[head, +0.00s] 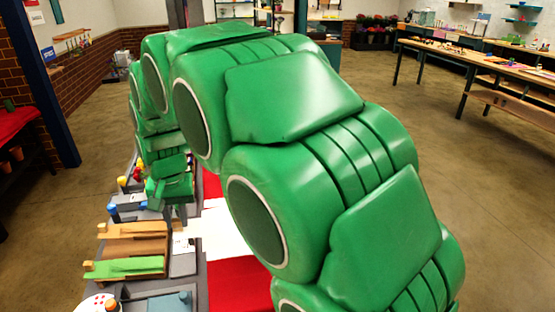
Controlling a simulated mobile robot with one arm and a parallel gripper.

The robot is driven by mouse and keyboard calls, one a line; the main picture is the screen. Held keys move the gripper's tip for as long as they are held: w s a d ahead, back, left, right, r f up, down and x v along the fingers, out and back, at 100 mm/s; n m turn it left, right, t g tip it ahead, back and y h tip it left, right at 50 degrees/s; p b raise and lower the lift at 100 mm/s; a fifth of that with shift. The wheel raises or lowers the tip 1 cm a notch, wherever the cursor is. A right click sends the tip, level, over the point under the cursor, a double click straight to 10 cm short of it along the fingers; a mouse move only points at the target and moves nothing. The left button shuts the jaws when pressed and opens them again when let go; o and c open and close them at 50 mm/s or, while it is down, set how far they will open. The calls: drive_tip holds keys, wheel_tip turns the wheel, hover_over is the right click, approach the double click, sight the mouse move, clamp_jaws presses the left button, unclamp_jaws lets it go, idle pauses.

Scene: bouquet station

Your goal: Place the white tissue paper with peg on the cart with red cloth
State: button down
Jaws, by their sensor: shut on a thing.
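My gripper (175,212) points down over the grey station top, left of my large green arm. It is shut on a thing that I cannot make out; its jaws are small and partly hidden. A white area (222,228) lies between red areas right of the gripper; I cannot tell whether it is the white tissue paper or part of a cloth. A cart or table with red cloth (14,121) stands at the left edge, cut off by the frame. No peg on white paper is clearly visible.
A tan piece (135,231) and a green piece (125,267), each with a small peg-like end, lie on the grey top (190,285). A dark blue post (48,100) stands between the red-cloth table and the station. Open floor (490,210) lies right.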

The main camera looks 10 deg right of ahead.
drive_tip(key=s+d+r, duration=0.1)
drive_tip(key=s+d, duration=0.4)
drive_tip(key=d, duration=0.3)
drive_tip(key=s+d, duration=0.6)
drive_tip(key=d, duration=0.2)
drive_tip(key=shift+h, duration=0.4)
drive_tip(key=w+f, duration=0.1)
drive_tip(key=w, duration=0.2)
drive_tip(key=w+a+f, duration=0.1)
drive_tip(key=w, duration=0.2)
drive_tip(key=w+f, duration=0.2)
drive_tip(key=w, duration=0.1)
drive_tip(key=shift+w+a, duration=0.1)
drive_tip(key=shift+a, duration=0.05)
drive_tip(key=w+f, duration=0.2)
drive_tip(key=f, duration=0.1)
drive_tip(key=w+f, duration=0.2)
drive_tip(key=shift+a+f, duration=0.2)
drive_tip(key=shift+a, duration=0.2)
drive_tip(key=shift+w+f, duration=0.3)
drive_tip(key=shift+f, duration=1.6)
drive_tip(key=c, duration=0.9)
unclamp_jaws()
drive_tip(key=shift+c, duration=0.2)
